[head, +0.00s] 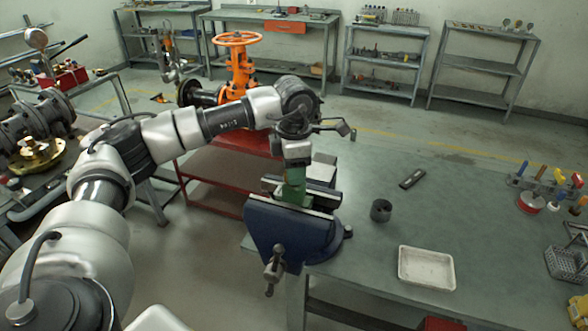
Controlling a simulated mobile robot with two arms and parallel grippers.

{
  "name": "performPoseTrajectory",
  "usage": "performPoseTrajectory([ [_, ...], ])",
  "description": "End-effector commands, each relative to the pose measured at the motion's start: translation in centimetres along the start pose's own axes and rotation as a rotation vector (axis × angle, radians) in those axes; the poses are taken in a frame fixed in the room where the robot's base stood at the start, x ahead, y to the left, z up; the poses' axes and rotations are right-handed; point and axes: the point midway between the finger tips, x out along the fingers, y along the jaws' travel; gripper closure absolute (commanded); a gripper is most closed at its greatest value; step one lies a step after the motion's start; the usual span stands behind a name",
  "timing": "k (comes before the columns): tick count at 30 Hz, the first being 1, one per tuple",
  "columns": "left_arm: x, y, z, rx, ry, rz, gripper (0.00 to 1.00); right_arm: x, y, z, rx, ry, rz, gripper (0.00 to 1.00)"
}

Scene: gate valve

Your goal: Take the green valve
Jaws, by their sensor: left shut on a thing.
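The green valve (293,187) is a small green body standing upright between the jaws of the blue bench vise (290,237), at the near left corner of the workbench. My left arm comes in from the left, and my left gripper (297,152) reaches down from above onto the top of the green valve. It is shut on the valve. The gripper's fingers and wrist hide the valve's upper part, and the vise jaws hide its lower part. My right gripper is not in view.
The green workbench (460,225) holds a dark cylinder (381,211), a black device (412,178), a white tray (427,267) and a tool rack (545,182). An orange valve (238,65) stands on a red cart behind my arm. Bench space right of the vise is mostly free.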

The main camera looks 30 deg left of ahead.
Motion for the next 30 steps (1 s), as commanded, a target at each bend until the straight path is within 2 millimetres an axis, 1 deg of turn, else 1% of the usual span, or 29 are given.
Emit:
performPoseTrajectory([
  [1, -0.5, 0.0, 0.1, 0.0, -0.003, 0.001, 0.86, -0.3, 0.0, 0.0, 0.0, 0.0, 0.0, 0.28],
  [30, -4.2, 0.0, 0.0, 0.0, -0.002, 0.001, 0.86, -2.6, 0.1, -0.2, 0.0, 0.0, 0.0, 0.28],
])
